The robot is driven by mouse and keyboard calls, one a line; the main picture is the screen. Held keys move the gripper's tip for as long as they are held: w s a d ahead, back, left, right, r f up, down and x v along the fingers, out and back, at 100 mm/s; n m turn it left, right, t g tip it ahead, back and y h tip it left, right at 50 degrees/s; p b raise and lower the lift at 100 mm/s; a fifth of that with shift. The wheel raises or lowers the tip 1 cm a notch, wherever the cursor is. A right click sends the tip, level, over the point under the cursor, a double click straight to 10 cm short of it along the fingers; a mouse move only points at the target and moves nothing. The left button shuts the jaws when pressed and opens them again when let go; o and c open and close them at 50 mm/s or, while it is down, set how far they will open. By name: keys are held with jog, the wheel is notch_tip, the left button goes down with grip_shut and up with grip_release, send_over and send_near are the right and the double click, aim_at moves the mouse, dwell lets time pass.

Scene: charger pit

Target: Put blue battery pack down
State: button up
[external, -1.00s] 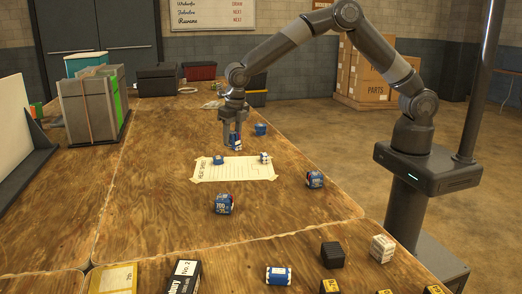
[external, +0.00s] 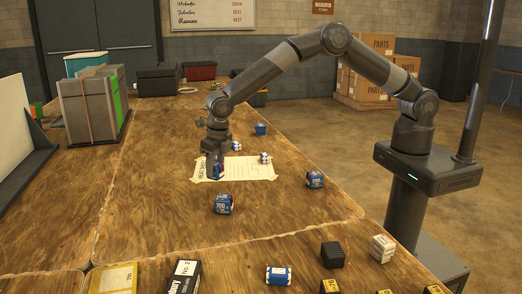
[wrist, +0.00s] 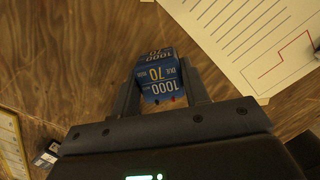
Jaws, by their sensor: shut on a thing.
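The blue battery pack (wrist: 160,80) is between the fingers of my gripper (wrist: 161,96) in the wrist view, its printed face reading "1000" and "70". My gripper (external: 216,168) is shut on it. In the external view the pack (external: 219,173) shows low at the fingertips, in front of the left end of the white lined sheet (external: 245,172). In the wrist view bare wood surrounds it, and the sheet (wrist: 245,35) lies beside it to the upper right. I cannot tell whether the pack touches the table.
Other blue packs stand on the wooden table (external: 160,200): one in front (external: 223,204), one right (external: 314,179), one behind (external: 260,129). Small white-and-blue packs are near the sheet (external: 265,158) and behind it (external: 236,146). Grey bins (external: 90,108) stand at left.

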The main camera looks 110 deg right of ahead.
aim_at(210, 179)
jog(key=shift+f, duration=1.9)
jog(key=shift+f, duration=0.15)
jog(key=o, duration=1.1)
